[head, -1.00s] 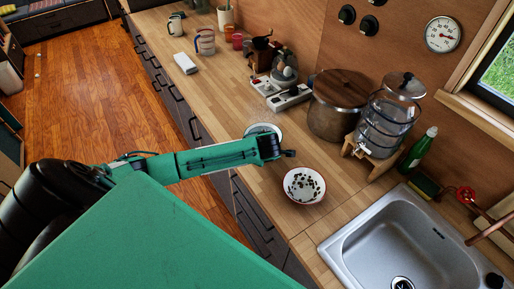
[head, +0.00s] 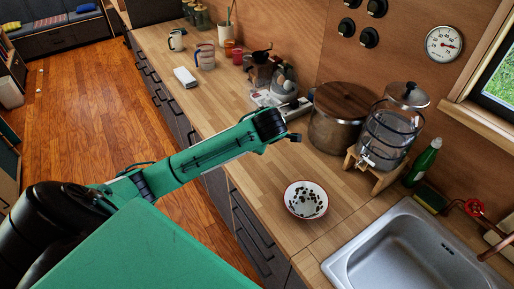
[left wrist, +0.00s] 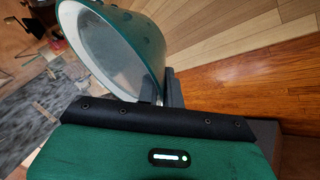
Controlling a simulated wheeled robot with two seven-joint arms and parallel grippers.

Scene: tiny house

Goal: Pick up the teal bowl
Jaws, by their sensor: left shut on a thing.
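The teal bowl (left wrist: 150,38) fills the upper left of the left wrist view, tilted in the picture, with its pale inside facing left. My left gripper (left wrist: 165,82) is shut on the bowl's wall near the rim. In the head view my left gripper (head: 290,137) is above the wooden counter, and the arm hides the bowl there. My right gripper is not in view.
A white bowl with dark spots and a red rim (head: 306,200) stands on the counter near the sink (head: 405,250). A lidded wooden-topped pot (head: 337,118), a glass dispenser (head: 388,130) and a coffee grinder (head: 262,68) line the wall.

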